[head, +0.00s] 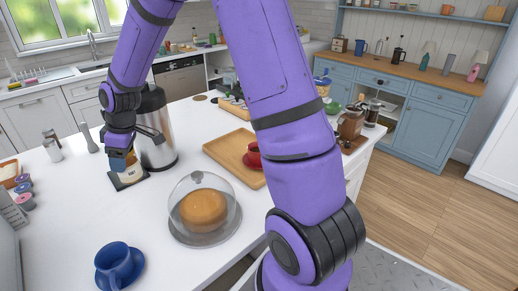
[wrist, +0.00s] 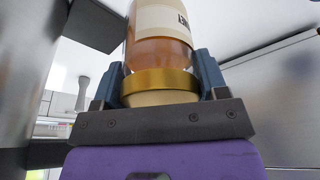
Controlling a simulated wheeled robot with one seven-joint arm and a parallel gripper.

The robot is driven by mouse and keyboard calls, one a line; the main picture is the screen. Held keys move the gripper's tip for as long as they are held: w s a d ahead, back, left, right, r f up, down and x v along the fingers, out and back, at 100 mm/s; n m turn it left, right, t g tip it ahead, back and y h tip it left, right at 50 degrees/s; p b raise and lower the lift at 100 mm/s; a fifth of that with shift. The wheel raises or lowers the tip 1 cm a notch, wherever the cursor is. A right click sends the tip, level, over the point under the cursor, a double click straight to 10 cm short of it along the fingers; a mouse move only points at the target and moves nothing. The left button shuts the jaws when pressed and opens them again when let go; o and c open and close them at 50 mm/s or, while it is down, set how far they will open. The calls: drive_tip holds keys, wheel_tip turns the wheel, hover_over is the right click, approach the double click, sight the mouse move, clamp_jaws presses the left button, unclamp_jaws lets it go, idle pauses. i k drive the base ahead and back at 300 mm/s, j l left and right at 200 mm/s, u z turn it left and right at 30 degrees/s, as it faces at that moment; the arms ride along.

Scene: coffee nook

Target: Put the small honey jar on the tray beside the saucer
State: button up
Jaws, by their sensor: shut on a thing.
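The honey jar (wrist: 160,55) has amber contents, a pale label and a gold lid. My gripper (wrist: 160,85) is shut on it around the lid end, one blue finger on each side. In the head view my gripper (head: 122,160) is at the left, beside the steel dispenser, with the jar (head: 131,175) below the fingers, over a dark base. I cannot tell whether the jar touches that base. The wooden tray (head: 226,148) lies right of the dispenser. A red cup (head: 253,150) and red saucer (head: 250,167) are on it, partly hidden by my arm.
The steel dispenser (head: 156,135) stands between my gripper and the tray. A glass dome (head: 203,190) over a bun stands in front of the tray. A blue cup (head: 118,262) is at the front left. The tray's left part is bare.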

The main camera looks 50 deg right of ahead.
sight(233, 147)
drive_tip(key=i+l+z, duration=0.1)
drive_tip(key=l+z, duration=0.15)
drive_tip(key=l, duration=1.2)
